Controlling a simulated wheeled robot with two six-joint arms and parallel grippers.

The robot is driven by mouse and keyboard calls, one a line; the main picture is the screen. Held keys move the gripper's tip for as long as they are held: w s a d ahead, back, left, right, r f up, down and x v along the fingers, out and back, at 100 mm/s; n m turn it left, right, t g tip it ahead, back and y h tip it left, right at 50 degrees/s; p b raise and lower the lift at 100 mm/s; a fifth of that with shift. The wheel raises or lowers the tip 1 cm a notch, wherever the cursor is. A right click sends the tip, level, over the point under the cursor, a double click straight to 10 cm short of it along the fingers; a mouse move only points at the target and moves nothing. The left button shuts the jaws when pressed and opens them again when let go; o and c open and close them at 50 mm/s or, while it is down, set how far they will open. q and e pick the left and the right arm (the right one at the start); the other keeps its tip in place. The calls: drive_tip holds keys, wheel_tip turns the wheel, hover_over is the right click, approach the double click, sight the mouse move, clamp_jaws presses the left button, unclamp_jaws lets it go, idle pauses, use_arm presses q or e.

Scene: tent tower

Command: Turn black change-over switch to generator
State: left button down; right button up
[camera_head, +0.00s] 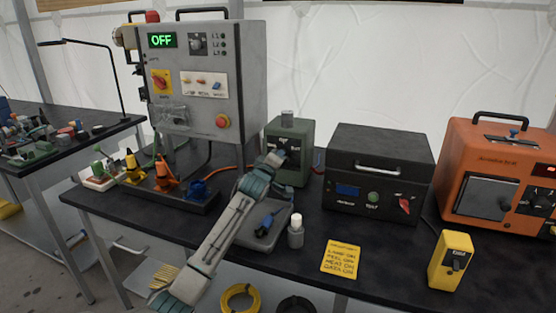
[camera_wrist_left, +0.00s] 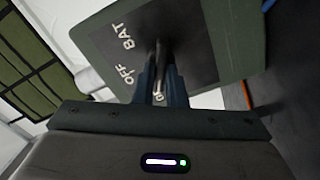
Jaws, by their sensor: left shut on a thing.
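A green box (camera_head: 298,174) stands on the black bench, right of the tall grey panel. In the left wrist view its dark label plate (camera_wrist_left: 200,58) reads BAT and OFF, with a third label partly hidden by my fingers. The black change-over switch (camera_wrist_left: 157,56) sticks out of that plate between my fingers. My left gripper (camera_wrist_left: 162,90) is shut on the switch; it also shows against the box front in the head view (camera_head: 277,157). The switch's exact pointing is hard to tell behind the fingers. My right gripper is out of view.
The grey panel (camera_head: 235,80) shows a green OFF display. A black box (camera_head: 350,165) with a handle, an orange unit (camera_head: 465,140) and a yellow tester (camera_head: 440,272) stand to the right. A white-capped bottle (camera_head: 296,238) and grey tray (camera_head: 275,232) sit close to my left forearm.

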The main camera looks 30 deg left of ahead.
use_arm(q)
drive_tip(key=c, duration=1.5)
unclamp_jaws()
drive_tip(key=shift+s, duration=0.1)
